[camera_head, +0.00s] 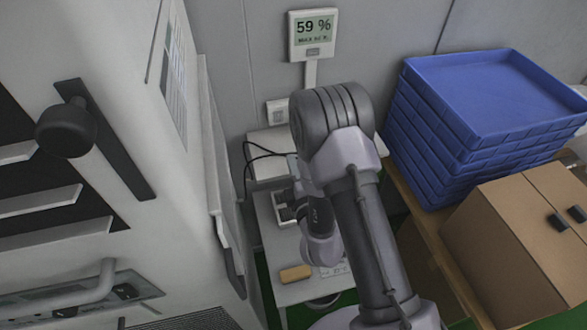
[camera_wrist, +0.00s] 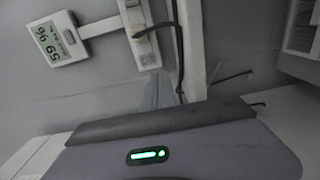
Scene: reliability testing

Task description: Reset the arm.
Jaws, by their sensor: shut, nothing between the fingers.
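My arm (camera_head: 345,170) is raised and bent in the head view, with its dark rounded elbow uppermost below the wall display. One link runs down to the lower right, and a smaller part of the arm (camera_head: 318,215) hangs behind it over a small white table. The fingers of my gripper show in neither view. In the wrist view a grey-purple housing of mine (camera_wrist: 215,152) with a lit green indicator fills the bottom.
A display reading 59 % (camera_head: 313,35) hangs on the grey wall; it also shows sideways in the wrist view (camera_wrist: 55,40). The white table (camera_head: 272,232) holds a yellowish block (camera_head: 296,273). Stacked blue trays (camera_head: 425,130) and a cardboard box (camera_head: 510,250) stand right. A white cabinet (camera_head: 180,180) stands close on the left.

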